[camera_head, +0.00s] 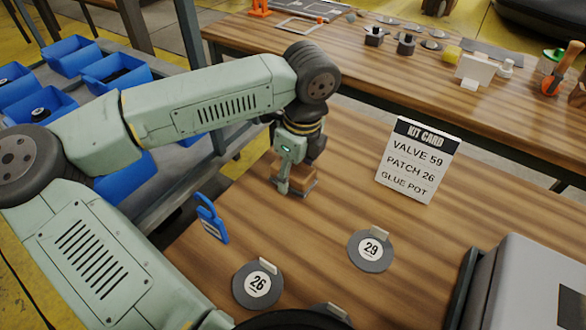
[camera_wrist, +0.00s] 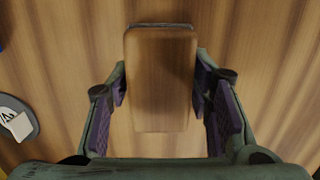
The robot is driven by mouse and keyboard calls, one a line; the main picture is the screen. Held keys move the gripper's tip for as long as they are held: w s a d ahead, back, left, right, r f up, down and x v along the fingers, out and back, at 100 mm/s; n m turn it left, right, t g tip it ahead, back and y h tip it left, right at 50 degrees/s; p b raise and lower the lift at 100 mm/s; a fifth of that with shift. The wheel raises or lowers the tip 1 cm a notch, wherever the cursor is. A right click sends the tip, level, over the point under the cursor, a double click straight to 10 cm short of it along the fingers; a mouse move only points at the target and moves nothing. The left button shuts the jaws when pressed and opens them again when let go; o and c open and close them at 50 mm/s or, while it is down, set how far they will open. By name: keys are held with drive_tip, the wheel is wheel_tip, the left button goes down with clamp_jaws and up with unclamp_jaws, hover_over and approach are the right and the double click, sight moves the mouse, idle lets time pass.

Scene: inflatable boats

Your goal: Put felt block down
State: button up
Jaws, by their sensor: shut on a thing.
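The felt block (camera_head: 304,181) is a small brown wooden block with a dark strip along its far edge. My gripper (camera_head: 292,186) points down over the near-left part of the wooden table and is shut on the block. In the wrist view the block (camera_wrist: 160,85) sits between the two purple-padded fingers of my gripper (camera_wrist: 160,88), lengthwise and fairly straight. The block is low over the table top (camera_head: 330,225); I cannot tell whether its underside touches the wood. My gripper hides part of it in the head view.
A kit card (camera_head: 418,160) stands at the right. Round patches marked 29 (camera_head: 370,251) and 26 (camera_head: 258,284) lie in front. A grey case (camera_head: 530,285) fills the right corner. Bare wood lies between gripper and card.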

sight(295, 170)
drive_tip(key=shift+f+b, duration=0.6)
drive_tip(key=shift+b, duration=0.45)
drive_tip(key=o, duration=1)
drive_tip(key=r+p, duration=0.1)
drive_tip(key=p, duration=0.2)
drive_tip(key=shift+r, duration=0.3)
drive_tip(key=r+b, duration=0.1)
drive_tip(key=r, duration=0.2)
drive_tip(key=r+b, duration=0.1)
drive_tip(key=r, duration=0.2)
drive_tip(key=r+b, duration=0.1)
drive_tip(key=r, duration=0.3)
drive_tip(key=shift+s+d, duration=0.2)
drive_tip(key=shift+s, duration=0.15)
